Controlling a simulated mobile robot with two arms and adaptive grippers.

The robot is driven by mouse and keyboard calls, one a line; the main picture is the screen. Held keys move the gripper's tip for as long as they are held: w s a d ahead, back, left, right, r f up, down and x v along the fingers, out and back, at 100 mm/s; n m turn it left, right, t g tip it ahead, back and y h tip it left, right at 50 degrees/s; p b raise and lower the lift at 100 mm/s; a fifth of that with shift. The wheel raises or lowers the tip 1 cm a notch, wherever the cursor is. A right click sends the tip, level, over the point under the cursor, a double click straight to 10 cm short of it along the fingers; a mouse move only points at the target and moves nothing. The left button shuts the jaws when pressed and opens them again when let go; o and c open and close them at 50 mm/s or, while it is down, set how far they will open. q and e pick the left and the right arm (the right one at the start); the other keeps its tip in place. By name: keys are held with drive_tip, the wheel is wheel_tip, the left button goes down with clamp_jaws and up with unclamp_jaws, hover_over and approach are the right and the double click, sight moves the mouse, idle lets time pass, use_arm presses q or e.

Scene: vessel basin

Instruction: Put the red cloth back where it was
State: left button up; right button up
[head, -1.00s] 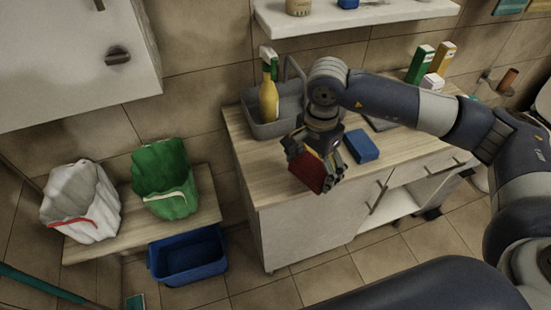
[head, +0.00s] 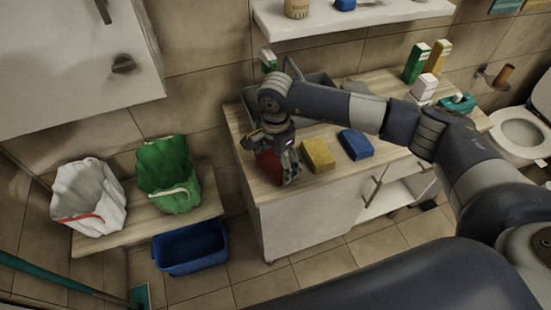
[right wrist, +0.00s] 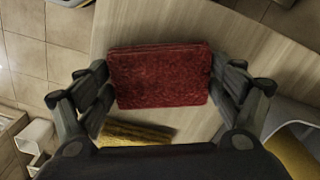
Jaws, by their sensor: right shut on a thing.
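The red cloth (head: 268,164) is a folded rectangular pad in my right gripper (head: 274,172), over the front left part of the wooden counter top. In the right wrist view the cloth (right wrist: 160,76) spans the space between the two fingers of the gripper (right wrist: 160,85), which is shut on it by its short sides. I cannot tell for sure whether the cloth touches the counter. My left gripper is not in view.
A yellow pad (head: 318,155) and a blue pad (head: 356,145) lie to the right on the counter (head: 390,165). A grey basin (head: 318,82) is partly hidden behind my arm.

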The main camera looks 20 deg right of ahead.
sight(275, 163)
drive_tip(key=shift+f, duration=0.1)
drive_tip(key=o, duration=0.6)
drive_tip(key=shift+o, duration=1.3)
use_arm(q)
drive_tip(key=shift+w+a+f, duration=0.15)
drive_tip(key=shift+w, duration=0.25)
use_arm(e)
drive_tip(key=shift+r, duration=0.25)
use_arm(q)
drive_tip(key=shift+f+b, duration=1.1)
drive_tip(key=shift+b, duration=0.15)
use_arm(e)
wheel_tip(275, 163, up, 12)
